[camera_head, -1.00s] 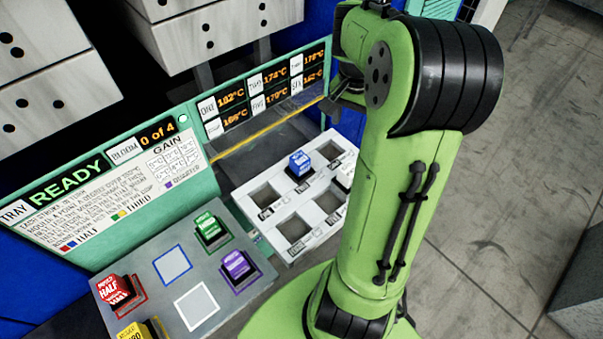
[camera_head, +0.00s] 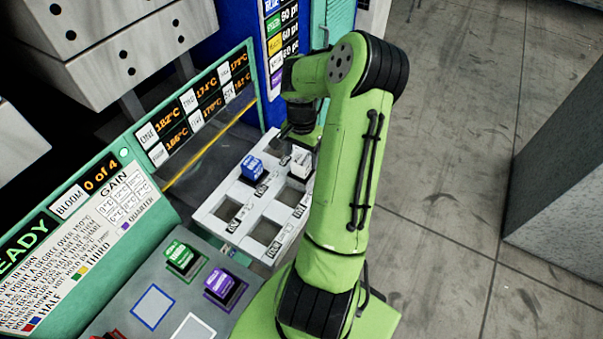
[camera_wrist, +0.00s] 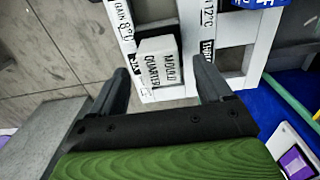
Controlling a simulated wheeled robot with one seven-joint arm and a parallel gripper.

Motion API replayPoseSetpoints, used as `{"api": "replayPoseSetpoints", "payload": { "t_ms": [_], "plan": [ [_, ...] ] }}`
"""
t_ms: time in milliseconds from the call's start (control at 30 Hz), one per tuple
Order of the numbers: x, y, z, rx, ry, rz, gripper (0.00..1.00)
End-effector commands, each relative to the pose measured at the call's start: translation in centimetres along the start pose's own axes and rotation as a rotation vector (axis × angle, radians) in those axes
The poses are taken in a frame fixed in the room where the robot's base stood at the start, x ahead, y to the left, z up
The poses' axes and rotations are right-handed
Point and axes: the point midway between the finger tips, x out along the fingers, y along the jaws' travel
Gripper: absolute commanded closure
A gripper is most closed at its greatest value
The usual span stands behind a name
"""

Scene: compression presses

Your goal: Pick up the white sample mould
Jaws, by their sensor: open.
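The white sample mould (camera_head: 301,161) is a small white block in the back right part of the white tray (camera_head: 205,218), beside my arm. In the wrist view the white mould (camera_wrist: 158,62) carries the words "MOULD QUARTER" and lies ahead, between the lines of my two fingers. My gripper (camera_wrist: 166,88) is open with nothing between its fingers; the mould is just beyond the fingertips. In the head view the fingers are mostly hidden behind my arm.
A blue mould (camera_head: 251,167) sits left of the white one in the same tray, which has several empty square openings. Green (camera_head: 179,256) and purple (camera_head: 221,285) moulds stand on a grey board (camera_head: 130,295) in front. A green-framed panel (camera_head: 150,160) rises behind.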

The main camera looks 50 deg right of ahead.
Motion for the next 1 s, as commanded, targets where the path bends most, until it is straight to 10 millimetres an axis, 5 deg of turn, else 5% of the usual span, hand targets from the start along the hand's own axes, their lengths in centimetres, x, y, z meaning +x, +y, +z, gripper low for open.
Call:
{"api": "replayPoseSetpoints", "payload": {
  "t_ms": [133,367,867,1000],
  "plan": [
    [2.4,0.0,0.1,-0.001,-0.003,0.000,0.21],
    [2.6,0.0,0.0,-0.001,0.000,-0.001,0.21],
    [2.6,0.0,0.0,-0.001,0.000,0.000,0.96],
    [2.6,0.0,0.0,-0.001,0.000,0.000,1.00]
  ]
}}
